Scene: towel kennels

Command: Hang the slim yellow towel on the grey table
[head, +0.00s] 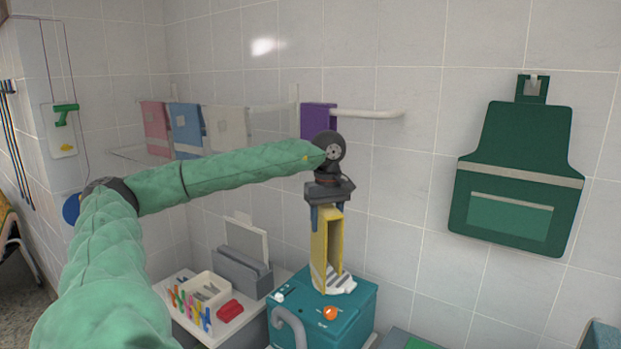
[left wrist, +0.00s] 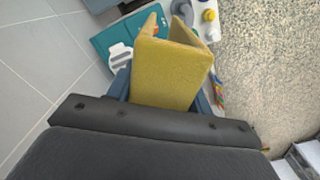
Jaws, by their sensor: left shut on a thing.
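The slim yellow towel (head: 320,240) hangs folded from my left gripper (head: 328,210), which is shut on its top edge. In the left wrist view the towel (left wrist: 172,75) shows as two panels spreading from the fold, between the blue fingers. In the head view the towel's lower end is in front of and above a teal box (head: 345,310); I cannot tell whether it touches. I cannot make out for certain which surface is the grey table. My right gripper is not in view.
A wall rail (head: 365,113) holds a purple towel (head: 317,120); pink, blue and white towels hang further left. A white-topped stand (head: 235,325) carries a bin of coloured pegs and a red item. A green apron (head: 515,180) hangs at right. Open floor (left wrist: 265,70) shows in the wrist view.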

